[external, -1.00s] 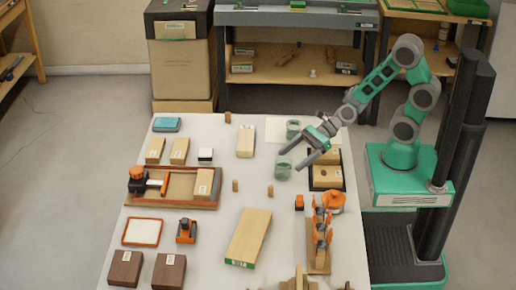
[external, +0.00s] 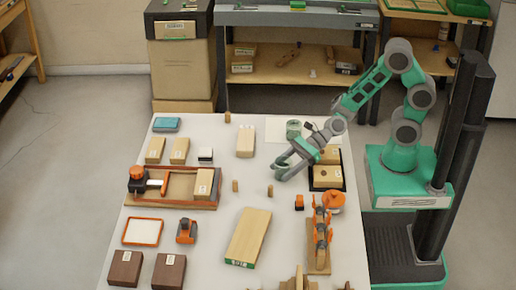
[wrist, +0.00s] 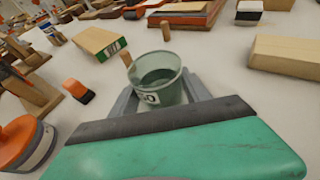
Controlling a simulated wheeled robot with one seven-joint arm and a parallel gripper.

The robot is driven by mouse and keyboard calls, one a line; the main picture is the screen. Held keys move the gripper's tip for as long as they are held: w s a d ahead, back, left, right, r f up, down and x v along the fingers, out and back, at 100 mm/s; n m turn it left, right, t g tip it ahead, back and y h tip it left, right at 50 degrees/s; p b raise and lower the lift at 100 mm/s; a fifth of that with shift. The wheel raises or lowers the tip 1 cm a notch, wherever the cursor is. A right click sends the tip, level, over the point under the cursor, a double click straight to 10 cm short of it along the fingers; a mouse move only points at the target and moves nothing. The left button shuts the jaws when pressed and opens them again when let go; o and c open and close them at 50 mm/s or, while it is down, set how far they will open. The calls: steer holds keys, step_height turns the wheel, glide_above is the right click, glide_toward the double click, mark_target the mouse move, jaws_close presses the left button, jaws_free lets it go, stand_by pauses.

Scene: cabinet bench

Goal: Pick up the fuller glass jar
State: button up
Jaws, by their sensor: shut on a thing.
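A green-tinted glass jar (wrist: 156,66) with a white label stands upright between the fingers of my gripper (external: 281,169). My gripper is shut on this jar, close to the white tabletop. The wrist view looks partly into its open top, and greenish contents show inside. A second green glass jar (external: 293,129) stands further back on a pale sheet, apart from my gripper. I cannot tell from these views which jar is fuller. My fingers hide much of the held jar in the external view.
A dark tray with wooden blocks (external: 327,176) lies right of my gripper. An orange disc-topped item (external: 333,201) and an orange clamp-like tool (external: 320,230) stand nearer. A small wooden peg (external: 270,191) is close by.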

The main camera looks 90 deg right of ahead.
steer(key=c, duration=0.9)
steer(key=shift+r, duration=0.1)
step_height(320, 180, up, 2)
steer(key=p, duration=0.2)
steer(key=shift+p, duration=0.4)
steer(key=shift+s+d+r+p, duration=0.6)
steer(key=shift+s+r+p, duration=1.2)
steer(key=shift+s+p, duration=0.55)
steer(key=shift+s+d+r+p, duration=0.55)
steer(key=shift+s+r+p, duration=1.45)
steer(key=shift+p, duration=0.55)
steer(key=shift+s+d+r+p, duration=0.6)
steer(key=shift+s+r+p, duration=1.05)
steer(key=shift+s+p, duration=0.8)
